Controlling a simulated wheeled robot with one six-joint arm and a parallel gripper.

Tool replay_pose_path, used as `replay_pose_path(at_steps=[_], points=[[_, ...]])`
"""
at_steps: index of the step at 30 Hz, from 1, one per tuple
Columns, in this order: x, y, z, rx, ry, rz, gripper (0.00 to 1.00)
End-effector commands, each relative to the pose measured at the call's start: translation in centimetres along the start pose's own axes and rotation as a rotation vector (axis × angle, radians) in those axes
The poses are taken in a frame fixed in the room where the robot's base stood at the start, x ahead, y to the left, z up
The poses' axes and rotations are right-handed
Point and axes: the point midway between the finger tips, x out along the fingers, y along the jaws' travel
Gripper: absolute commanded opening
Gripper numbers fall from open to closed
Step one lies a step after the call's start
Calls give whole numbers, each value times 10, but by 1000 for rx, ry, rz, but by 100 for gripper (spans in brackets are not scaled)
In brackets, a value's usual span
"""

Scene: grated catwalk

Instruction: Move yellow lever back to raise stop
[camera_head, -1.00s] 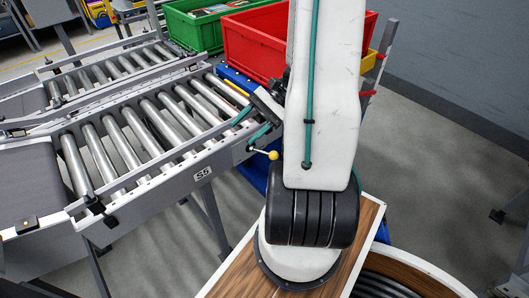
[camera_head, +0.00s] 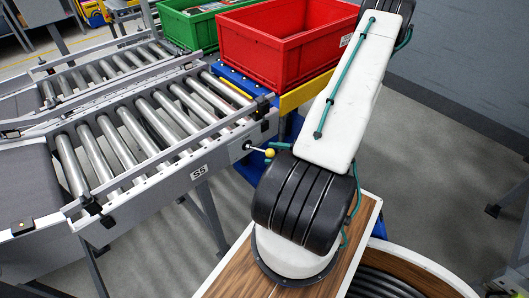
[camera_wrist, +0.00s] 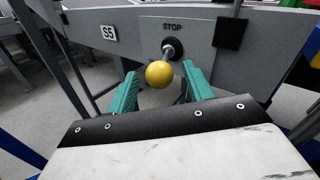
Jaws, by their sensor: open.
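The yellow lever is a short metal rod with a yellow ball knob (camera_wrist: 159,74), coming out of a black round boot on a grey plate marked STOP. In the head view the knob (camera_head: 269,153) stands out from the conveyor's side, just left of my arm. My gripper (camera_wrist: 161,72) is open in the wrist view, with one teal finger on each side of the knob. The knob appears between or just beyond the fingertips; I cannot tell whether either finger touches it. In the head view my arm hides most of the gripper.
The roller conveyor (camera_head: 150,125) with an S5 label (camera_head: 199,172) runs along the left. A red crate (camera_head: 275,55) stands at its far end, with a green crate (camera_head: 193,28) behind. A black block (camera_wrist: 231,33) sits right of the STOP plate.

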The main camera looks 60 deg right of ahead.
Motion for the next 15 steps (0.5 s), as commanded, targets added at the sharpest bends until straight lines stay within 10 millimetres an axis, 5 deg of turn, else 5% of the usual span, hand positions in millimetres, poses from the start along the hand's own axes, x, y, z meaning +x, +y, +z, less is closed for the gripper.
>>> replay_pose_path(at_steps=[6,15], points=[[29,1,0,0,-1,3,52],[37,0,0,0,0,1,52]])
